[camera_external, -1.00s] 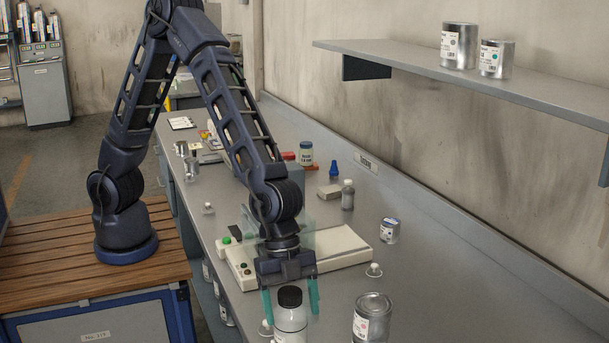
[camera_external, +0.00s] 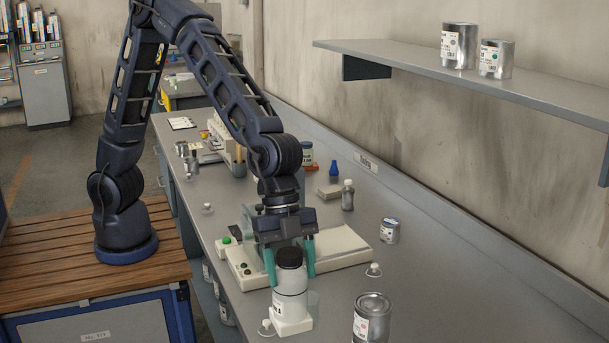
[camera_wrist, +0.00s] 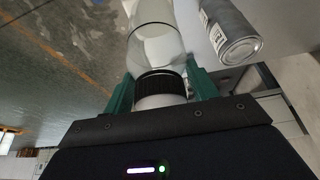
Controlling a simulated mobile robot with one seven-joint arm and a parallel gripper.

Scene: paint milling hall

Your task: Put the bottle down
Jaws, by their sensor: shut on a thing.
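A metal can (camera_external: 372,316) stands to the right of the bottle. A flat pale device (camera_external: 342,248) lies behind.

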